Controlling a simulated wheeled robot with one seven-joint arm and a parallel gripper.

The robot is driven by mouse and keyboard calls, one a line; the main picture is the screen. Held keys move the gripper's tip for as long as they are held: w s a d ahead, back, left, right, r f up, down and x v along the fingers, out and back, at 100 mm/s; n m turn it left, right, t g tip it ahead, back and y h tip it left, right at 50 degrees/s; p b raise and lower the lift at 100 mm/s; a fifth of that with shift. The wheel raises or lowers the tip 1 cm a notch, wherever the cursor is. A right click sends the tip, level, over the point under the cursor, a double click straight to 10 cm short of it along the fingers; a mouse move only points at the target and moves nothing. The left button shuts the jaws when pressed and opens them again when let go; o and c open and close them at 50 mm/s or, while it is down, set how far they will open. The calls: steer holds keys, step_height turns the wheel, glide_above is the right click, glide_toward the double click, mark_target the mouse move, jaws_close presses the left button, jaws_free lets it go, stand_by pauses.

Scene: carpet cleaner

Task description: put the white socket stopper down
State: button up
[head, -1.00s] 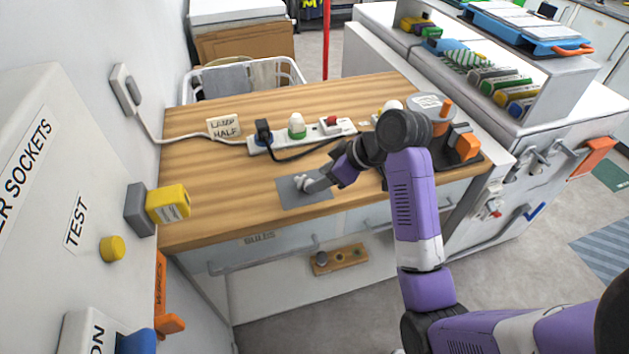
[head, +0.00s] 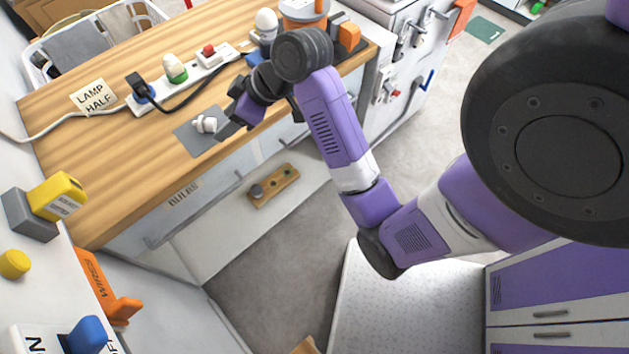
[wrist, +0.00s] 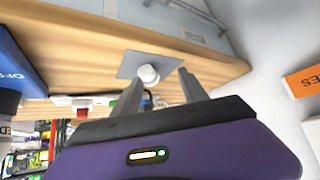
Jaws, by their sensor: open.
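The white socket stopper (head: 205,124) rests on a grey mat (head: 188,139) near the front edge of the wooden counter. It also shows in the wrist view (wrist: 148,74), just beyond my fingertips. My gripper (head: 225,124) is open and empty, beside the stopper on its right in the head view. In the wrist view my two fingers (wrist: 161,78) stand apart, with the stopper nearer the left one. A small gap seems to lie between fingers and stopper.
A white power strip (head: 182,79) with a black plug and a green-and-white piece lies behind the mat, its dark cable looping in front. A "LAMP HALF" card (head: 95,96) lies left. Bare counter (head: 110,170) is free left of the mat.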

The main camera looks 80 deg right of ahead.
steer(key=s+a+f+m+t+h, duration=0.1)
steer(key=s+a+f, duration=0.3)
steer(key=s+a, duration=0.15)
steer(key=s+a+f+m+t+h, duration=0.1)
steer(key=s+a+f+m, duration=0.1)
steer(key=s+a+f, duration=0.35)
steer(key=s+a+r+n+t+y, duration=0.1)
steer(key=s+a+r+t, duration=0.3)
steer(key=s+a+r, duration=0.5)
steer(key=s+r+n, duration=0.1)
steer(key=s+r, duration=0.2)
steer(key=shift+s, duration=0.4)
